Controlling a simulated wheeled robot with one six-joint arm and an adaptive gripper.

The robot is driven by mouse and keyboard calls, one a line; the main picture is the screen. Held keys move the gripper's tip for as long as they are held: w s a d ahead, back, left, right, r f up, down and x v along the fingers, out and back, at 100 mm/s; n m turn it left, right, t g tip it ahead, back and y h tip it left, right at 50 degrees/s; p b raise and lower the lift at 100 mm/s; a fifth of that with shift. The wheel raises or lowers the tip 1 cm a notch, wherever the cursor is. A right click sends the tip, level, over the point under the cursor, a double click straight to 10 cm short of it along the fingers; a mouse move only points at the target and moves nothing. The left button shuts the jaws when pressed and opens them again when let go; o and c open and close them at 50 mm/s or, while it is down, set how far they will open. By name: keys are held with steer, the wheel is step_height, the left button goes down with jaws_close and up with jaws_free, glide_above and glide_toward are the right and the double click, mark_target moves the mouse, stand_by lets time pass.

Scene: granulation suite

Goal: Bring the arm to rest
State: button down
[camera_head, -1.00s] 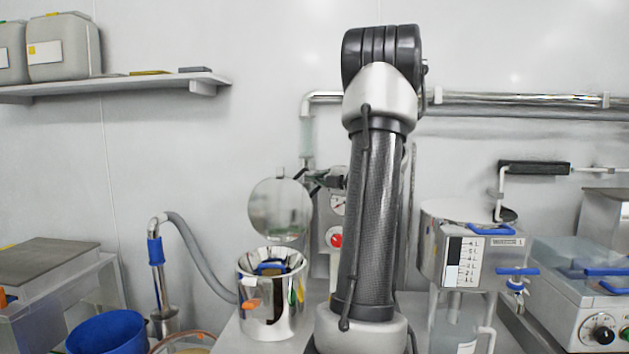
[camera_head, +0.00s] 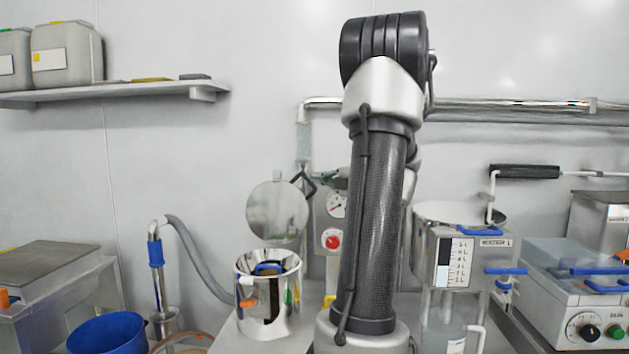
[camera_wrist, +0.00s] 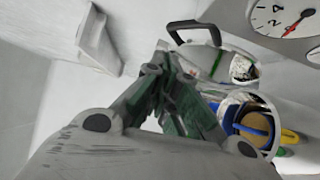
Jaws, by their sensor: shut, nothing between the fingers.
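My arm stands upright in the middle of the head view, its dark elbow (camera_head: 384,50) at the top. My gripper (camera_wrist: 168,78) shows in the wrist view with its green-padded fingers together and nothing between them. In the head view the gripper (camera_head: 328,180) is small and partly hidden behind my arm, in front of the wall unit.
A steel pot (camera_head: 268,300) holding coloured items stands left of my arm, near a blue bucket (camera_head: 106,333). A graduated hopper (camera_head: 462,260) and a control box (camera_head: 580,300) stand at right. A shelf (camera_head: 110,94) holds canisters.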

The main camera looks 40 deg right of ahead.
steer(key=shift+s+d+r, duration=0.1)
steer(key=shift+s+r, duration=0.1)
steer(key=shift+s, duration=1.2)
steer(key=shift+s+d+r, duration=0.1)
steer(key=shift+s+r, duration=0.1)
steer(key=shift+s, duration=1.15)
